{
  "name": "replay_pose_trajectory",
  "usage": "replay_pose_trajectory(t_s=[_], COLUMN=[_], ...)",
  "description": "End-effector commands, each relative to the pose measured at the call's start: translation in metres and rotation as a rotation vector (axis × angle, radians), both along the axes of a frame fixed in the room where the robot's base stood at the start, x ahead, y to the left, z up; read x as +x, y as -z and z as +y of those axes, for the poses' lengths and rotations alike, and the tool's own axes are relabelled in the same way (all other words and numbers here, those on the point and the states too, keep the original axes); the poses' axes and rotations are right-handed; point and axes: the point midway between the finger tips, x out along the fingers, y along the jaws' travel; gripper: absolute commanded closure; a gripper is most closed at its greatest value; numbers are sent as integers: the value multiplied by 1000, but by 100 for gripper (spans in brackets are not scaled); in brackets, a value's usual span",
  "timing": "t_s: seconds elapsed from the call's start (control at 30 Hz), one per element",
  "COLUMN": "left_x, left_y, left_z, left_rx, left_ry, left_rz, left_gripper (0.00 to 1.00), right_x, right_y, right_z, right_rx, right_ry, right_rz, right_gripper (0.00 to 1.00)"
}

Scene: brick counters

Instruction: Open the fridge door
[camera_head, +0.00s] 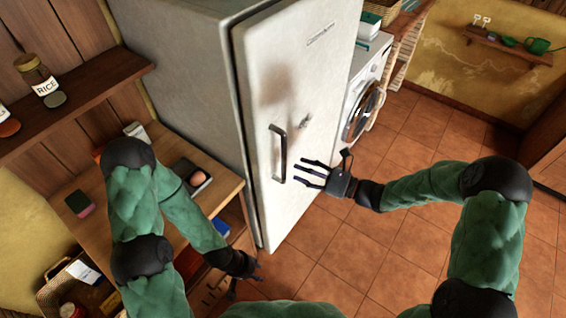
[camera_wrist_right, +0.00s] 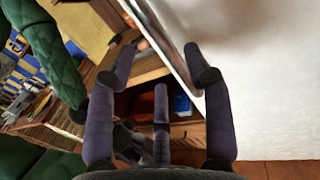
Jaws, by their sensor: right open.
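The white fridge (camera_head: 190,60) stands at the upper middle of the head view. Its door (camera_head: 300,80) looks shut against the body, with a dark seam along its left edge. A dark vertical handle (camera_head: 277,153) is on the door's left side. My right gripper (camera_head: 303,172) is open and empty, just right of the handle, its fingers pointing left towards it. In the right wrist view its spread fingers (camera_wrist_right: 160,75) are beside the white door (camera_wrist_right: 260,80); contact with the handle cannot be told. My left gripper (camera_head: 248,283) hangs low by the counter, its fingers small and unclear.
A wooden counter (camera_head: 225,185) with small items stands left of the fridge. A shelf (camera_head: 85,100) holds a rice jar (camera_head: 40,80). A washing machine (camera_head: 365,100) stands right of the fridge. The tiled floor (camera_head: 340,250) in front of the door is clear apart from my arms.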

Motion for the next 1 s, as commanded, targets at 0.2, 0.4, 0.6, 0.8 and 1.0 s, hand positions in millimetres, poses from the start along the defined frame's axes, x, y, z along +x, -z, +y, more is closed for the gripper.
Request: replay_pose_trajectory(t_s=[0.2, 0.4, 0.6, 0.8, 1.0], left_x=[0, 0, 0, 0, 0], left_y=[9, 13, 13, 13, 13], left_z=[0, 0, 0, 0, 0], left_rx=[0, 0, 0, 0, 0], left_ry=[0, 0, 0, 0, 0], left_rz=[0, 0, 0, 0, 0], left_gripper=[60, 60, 60, 60, 60], right_x=[16, 26, 29, 29, 29], right_y=[1, 1, 0, 0, 0], right_z=[37, 57, 63, 63, 63], right_rx=[-1, -1, -1, -2, -2], right_ry=[-5, -2, -1, -1, -1], right_rz=[-2, 0, 0, 1, 1], right_gripper=[49, 49, 49, 49, 100])
